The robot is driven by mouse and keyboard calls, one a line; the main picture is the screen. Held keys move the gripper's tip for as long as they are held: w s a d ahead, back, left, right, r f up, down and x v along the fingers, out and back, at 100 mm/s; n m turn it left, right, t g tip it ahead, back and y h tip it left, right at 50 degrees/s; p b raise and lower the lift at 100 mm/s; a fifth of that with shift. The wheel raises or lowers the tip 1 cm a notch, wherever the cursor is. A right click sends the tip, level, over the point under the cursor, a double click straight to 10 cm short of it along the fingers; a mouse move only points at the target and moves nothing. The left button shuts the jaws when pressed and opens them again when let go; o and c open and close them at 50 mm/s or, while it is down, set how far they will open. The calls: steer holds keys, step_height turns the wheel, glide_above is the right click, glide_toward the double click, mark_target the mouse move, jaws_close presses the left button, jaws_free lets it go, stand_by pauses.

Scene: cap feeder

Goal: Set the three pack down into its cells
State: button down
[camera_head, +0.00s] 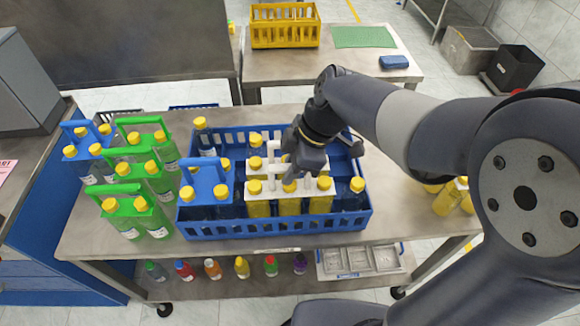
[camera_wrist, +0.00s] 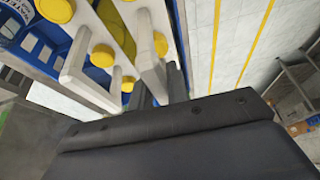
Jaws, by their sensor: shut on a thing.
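The three pack (camera_head: 290,203) has yellow bottles with yellow caps under a white carrier. My gripper (camera_head: 301,164) is shut on its white handle, which also shows beside the dark fingers (camera_wrist: 160,92) in the wrist view. The pack is upright, inside the outline of the blue crate (camera_head: 275,228), at its front middle. The crate's front wall hides the bottle bases, so I cannot tell whether they touch the cell floors. Another white-carrier pack (camera_head: 256,150) stands just behind, partly hidden by my gripper.
A blue-handled pack (camera_head: 208,190) stands left of the held pack, and a single dark bottle (camera_head: 353,196) stands right. Green-handled packs (camera_head: 130,205) stand left of the crate. Loose yellow bottles (camera_head: 452,196) stand at the table's right. A grey tray (camera_head: 360,260) sits below.

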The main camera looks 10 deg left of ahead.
steer(key=shift+f+b, duration=0.55)
steer(key=shift+b, duration=0.05)
stand_by(0.5)
steer(key=c, duration=1.3)
jaws_free()
steer(key=v, duration=1.1)
